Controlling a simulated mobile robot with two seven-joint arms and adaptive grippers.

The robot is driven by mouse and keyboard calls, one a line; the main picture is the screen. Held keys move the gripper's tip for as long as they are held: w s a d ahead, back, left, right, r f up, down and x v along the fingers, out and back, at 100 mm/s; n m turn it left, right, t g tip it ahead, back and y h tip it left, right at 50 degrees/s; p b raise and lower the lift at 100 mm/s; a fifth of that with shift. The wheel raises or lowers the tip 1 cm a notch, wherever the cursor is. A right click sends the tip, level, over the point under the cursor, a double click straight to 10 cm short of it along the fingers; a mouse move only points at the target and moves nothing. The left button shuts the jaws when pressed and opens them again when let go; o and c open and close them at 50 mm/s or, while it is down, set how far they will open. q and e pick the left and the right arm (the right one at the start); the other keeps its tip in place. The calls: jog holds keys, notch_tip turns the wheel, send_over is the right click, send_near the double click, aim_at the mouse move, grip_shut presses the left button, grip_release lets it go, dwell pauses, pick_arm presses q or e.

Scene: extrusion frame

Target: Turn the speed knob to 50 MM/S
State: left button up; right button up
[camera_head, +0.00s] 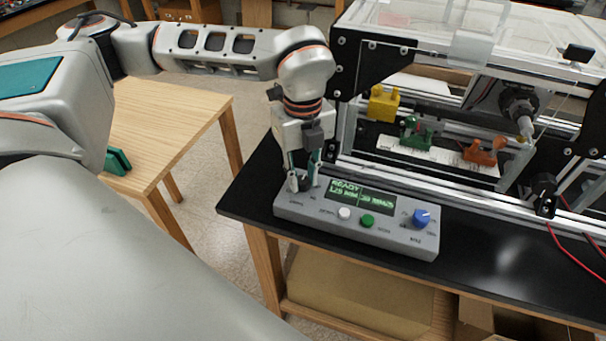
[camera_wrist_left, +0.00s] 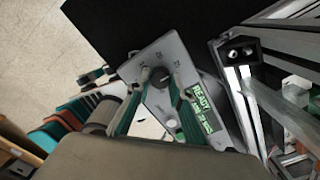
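The grey control box (camera_head: 385,232) lies on the black bench top. Its green display (camera_head: 360,196) shows READY and smaller text too blurred to read surely. My left gripper (camera_head: 303,183) points down at the box's left end. Its fingertips stand on either side of a dark knob (camera_wrist_left: 160,76); whether they touch it is unclear. The knob's own setting and labels are mostly hidden or too small. A blue knob (camera_head: 421,217) sits at the box's right end. A white button (camera_head: 344,213) and a green button (camera_head: 367,221) lie between. My right gripper is not in view.
The aluminium extrusion frame (camera_head: 430,180) stands close behind the box, with yellow (camera_head: 383,103), green (camera_head: 416,133) and orange (camera_head: 484,150) parts inside. Red and black wires run at the right. A wooden table (camera_head: 165,130) stands left, across a floor gap.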

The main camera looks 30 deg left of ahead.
pick_arm(q)
jog(key=shift+m, duration=0.3)
grip_shut()
jog(key=shift+m+b, duration=0.6)
jog(key=shift+m, duration=0.2)
jog(key=m, duration=0.2)
jog(key=shift+m+b, duration=0.4)
jog(key=m, duration=0.2)
jog(key=shift+m, duration=0.3)
jog(key=m, duration=0.2)
jog(key=shift+m, duration=0.4)
jog(key=m, duration=0.6)
jog(key=shift+a, duration=0.1)
jog(key=m, duration=0.3)
jog(key=shift+r+m+p, duration=0.1)
jog(key=shift+m+p, duration=0.2)
jog(key=shift+m, duration=2)
jog(key=shift+p, duration=0.3)
